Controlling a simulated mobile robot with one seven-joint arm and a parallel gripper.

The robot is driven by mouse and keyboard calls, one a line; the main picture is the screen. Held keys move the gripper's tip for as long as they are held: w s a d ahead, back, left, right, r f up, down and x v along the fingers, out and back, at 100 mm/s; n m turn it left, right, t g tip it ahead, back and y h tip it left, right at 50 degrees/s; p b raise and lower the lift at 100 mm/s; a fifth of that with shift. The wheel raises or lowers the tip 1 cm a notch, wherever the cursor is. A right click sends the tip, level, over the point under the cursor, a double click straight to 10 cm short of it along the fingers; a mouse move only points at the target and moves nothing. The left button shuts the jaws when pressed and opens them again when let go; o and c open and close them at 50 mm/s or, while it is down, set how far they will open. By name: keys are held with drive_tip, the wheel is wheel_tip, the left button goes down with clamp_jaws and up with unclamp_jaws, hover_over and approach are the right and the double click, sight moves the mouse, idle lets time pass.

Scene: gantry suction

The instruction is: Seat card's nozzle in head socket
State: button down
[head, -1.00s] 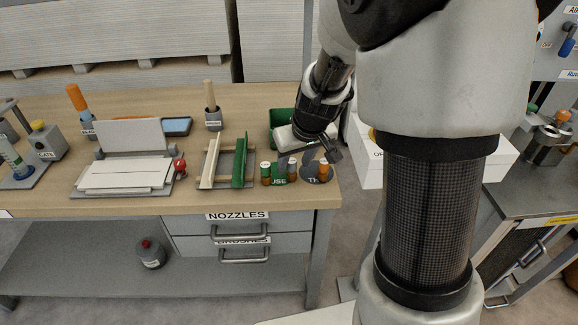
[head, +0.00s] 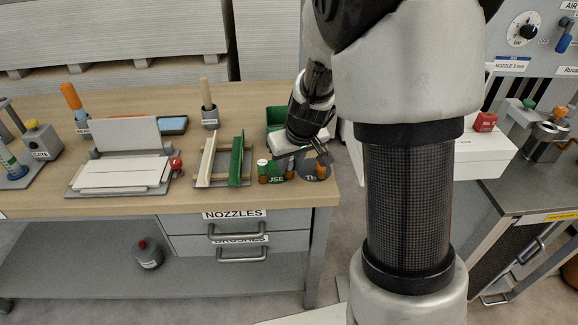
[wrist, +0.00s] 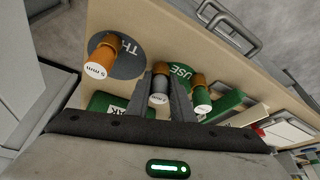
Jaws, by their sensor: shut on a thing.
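The card (head: 512,66) on the right panel reads "NOZZLE 3 mm". Several short nozzles stand at the bench's front right corner. My gripper (wrist: 162,97) is shut on the grey-ended nozzle (wrist: 158,99), which has a copper-brown body and unreadable print in the wrist view. A green-and-white-ended nozzle (wrist: 202,100) stands beside it, near the green pad marked "USE" (wrist: 180,71). An orange nozzle marked "5 mm" (wrist: 101,58) stands on a dark round pad (wrist: 129,63). In the head view my gripper (head: 306,154) is low over these nozzles. I cannot make out the head socket.
A green bin (head: 277,116) is behind the nozzles. A green and cream rack (head: 236,160) and a grey fixture with white plates (head: 122,172) stand left. A white box (head: 470,158) and a metal station (head: 545,145) are at right.

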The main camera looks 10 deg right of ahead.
wheel_tip(320, 180, up, 10)
drive_tip(key=p, duration=0.3)
drive_tip(key=s+r+m+p, duration=0.2)
drive_tip(key=s+p, duration=0.5)
drive_tip(key=p, duration=0.6)
drive_tip(key=shift+h+p, duration=0.3)
drive_tip(key=shift+h, duration=0.1)
